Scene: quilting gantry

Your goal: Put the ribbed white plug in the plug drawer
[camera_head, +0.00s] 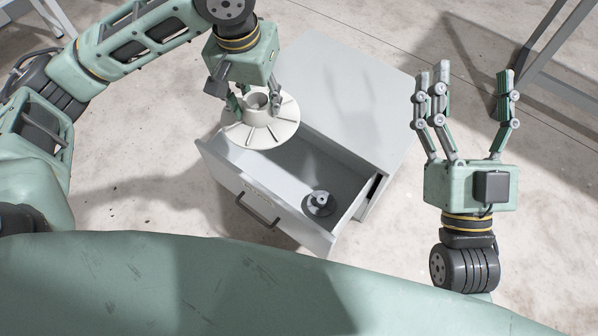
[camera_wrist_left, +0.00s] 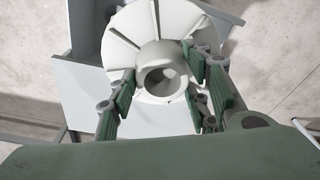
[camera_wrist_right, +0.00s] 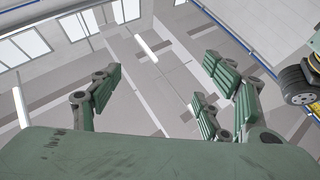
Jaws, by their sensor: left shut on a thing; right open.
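The ribbed white plug (camera_head: 283,128) is a wide disc with radial ribs and a raised hollow hub. My left gripper (camera_head: 257,101) is shut on its hub and holds it over the left part of the open plug drawer (camera_head: 222,160). In the left wrist view the plug (camera_wrist_left: 130,30) shows with my left gripper's fingers (camera_wrist_left: 165,95) around the hub. The drawer is pulled out of a light grey cabinet (camera_head: 350,85). My right gripper (camera_head: 470,85) is open, empty and raised at the right, apart from the cabinet.
A small grey plug-like part (camera_head: 319,203) stands inside the drawer at its right end. The drawer's front has a dark handle (camera_head: 258,211). Grey metal frame legs (camera_head: 550,45) stand at the top right. The concrete floor around the cabinet is mostly clear.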

